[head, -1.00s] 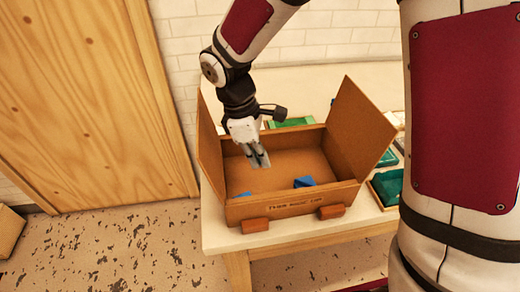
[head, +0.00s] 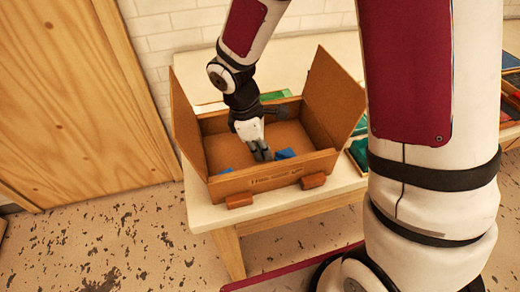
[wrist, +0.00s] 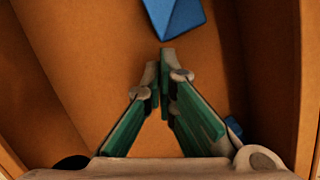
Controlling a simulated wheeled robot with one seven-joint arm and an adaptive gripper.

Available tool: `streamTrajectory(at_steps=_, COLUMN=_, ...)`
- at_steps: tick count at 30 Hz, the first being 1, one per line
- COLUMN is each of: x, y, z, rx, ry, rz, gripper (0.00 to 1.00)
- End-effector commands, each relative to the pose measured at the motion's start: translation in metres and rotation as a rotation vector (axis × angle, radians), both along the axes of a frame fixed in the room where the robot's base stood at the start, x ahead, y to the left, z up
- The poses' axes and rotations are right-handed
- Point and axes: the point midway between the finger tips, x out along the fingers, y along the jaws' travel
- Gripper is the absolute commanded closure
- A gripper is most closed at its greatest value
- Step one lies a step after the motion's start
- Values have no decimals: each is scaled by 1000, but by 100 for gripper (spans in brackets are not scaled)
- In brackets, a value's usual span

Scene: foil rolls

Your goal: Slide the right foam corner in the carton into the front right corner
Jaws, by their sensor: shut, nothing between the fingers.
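The open brown carton (head: 250,185) stands on the table with its flaps up. The right foam corner (head: 285,154), a blue wedge, lies on the carton floor near the front wall, short of the right wall. It shows at the top of the wrist view (wrist: 175,16). My gripper (head: 262,155) is inside the carton, just left of that foam. In the wrist view, its fingertips (wrist: 160,62) are together and empty, with a small gap to the foam. A second blue foam corner (head: 227,170) is at the front left, mostly hidden by the front wall.
The carton's side flaps (head: 333,98) rise at left and right of my arm. Two reddish-brown blocks (head: 240,200) sit against the carton's front. Green boxes (head: 359,151) lie on the table to the right. The carton floor left of my gripper is clear.

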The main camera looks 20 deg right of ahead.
Motion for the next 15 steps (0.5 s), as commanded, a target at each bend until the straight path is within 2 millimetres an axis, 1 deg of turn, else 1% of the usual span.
streamTrajectory(at_steps=2, x=0, y=-1, z=0, rx=0, ry=0, rz=-1, gripper=100)
streamTrajectory(at_steps=4, x=-3, y=-9, z=1, rx=-1, ry=1, rz=-3, gripper=100)
streamTrajectory(at_steps=10, x=-16, y=-47, z=2, rx=-2, ry=2, rz=-4, gripper=100)
streamTrajectory(at_steps=12, x=-19, y=-56, z=2, rx=-1, ry=0, rz=-4, gripper=100)
streamTrajectory(at_steps=15, x=-21, y=-63, z=1, rx=0, ry=1, rz=-1, gripper=100)
